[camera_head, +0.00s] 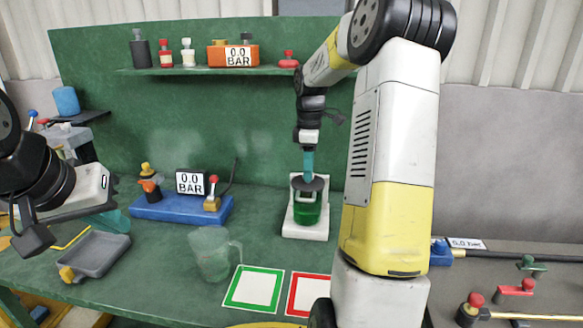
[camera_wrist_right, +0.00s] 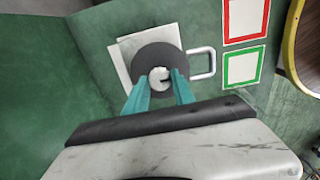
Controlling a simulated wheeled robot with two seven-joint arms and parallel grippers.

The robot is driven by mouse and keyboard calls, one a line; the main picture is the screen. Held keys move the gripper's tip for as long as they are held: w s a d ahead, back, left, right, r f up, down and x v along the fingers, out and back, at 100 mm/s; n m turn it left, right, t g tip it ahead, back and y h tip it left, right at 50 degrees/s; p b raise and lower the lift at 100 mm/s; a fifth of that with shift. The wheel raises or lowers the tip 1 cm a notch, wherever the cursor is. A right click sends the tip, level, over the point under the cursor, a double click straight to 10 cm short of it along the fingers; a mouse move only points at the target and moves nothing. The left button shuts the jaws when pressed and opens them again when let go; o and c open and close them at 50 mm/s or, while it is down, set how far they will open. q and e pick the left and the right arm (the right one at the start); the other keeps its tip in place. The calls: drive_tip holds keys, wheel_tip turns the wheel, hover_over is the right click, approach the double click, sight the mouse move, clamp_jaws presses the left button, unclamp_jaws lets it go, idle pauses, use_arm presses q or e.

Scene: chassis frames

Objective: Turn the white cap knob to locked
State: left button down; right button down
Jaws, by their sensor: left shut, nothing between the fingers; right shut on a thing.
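The white cap knob (camera_wrist_right: 159,74) sits at the centre of a round dark grey lid (camera_wrist_right: 146,54). A small notch shows on the knob's right side in the right wrist view. In the head view the lid tops a green canister (camera_head: 307,213) with a pale handle, on a white base (camera_head: 297,232); the knob is hidden there. My right gripper (camera_head: 308,178) comes down from above, and its teal fingers (camera_wrist_right: 160,80) are shut on the knob from both sides. My left gripper (camera_head: 116,224) is shut and empty at the left, near the grey tray. No lock marking is readable.
A clear jug (camera_head: 211,254) stands left of the green (camera_head: 254,288) and red (camera_head: 307,294) framed squares. A blue gauge stand (camera_head: 180,209) is behind it. A grey tray (camera_head: 96,257) lies at left. A shelf (camera_head: 207,71) with bottles crosses the green back panel.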

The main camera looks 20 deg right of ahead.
drive_tip(key=shift+m, duration=0.3)
drive_tip(key=m, duration=0.3)
drive_tip(key=shift+m, duration=0.4)
drive_tip(key=m, duration=0.4)
drive_tip(key=shift+m, duration=0.3)
drive_tip(key=m, duration=0.4)
drive_tip(key=shift+m, duration=2.4)
drive_tip(key=c, duration=1.1)
unclamp_jaws()
drive_tip(key=shift+o, duration=0.2)
